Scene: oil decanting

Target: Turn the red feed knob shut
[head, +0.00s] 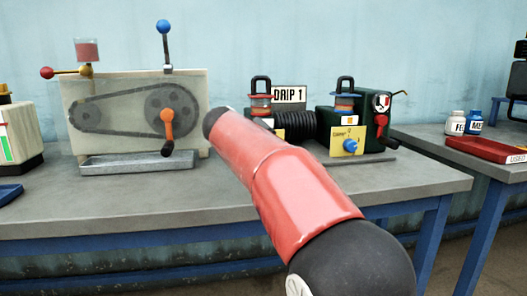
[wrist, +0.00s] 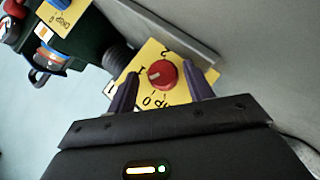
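The red feed knob (wrist: 163,74) shows in the wrist view on a yellow plate (wrist: 205,75) marked 0, 1 and 2. A pale mark on the knob points left, near the 1. My gripper (wrist: 161,71) is open, with one dark purple finger on each side of the knob. Gaps show between fingers and knob, and I cannot tell any contact. In the head view my red arm hides this knob, its plate and my gripper.
Right of my arm, a green machine (head: 374,112) carries a blue knob (head: 350,146) on a yellow plate and a red handle (head: 381,125). A ribbed black cylinder (head: 296,125) lies beside it. A belt-drive box (head: 135,110) and metal trough (head: 137,163) stand left. The front bench top (head: 130,208) is clear.

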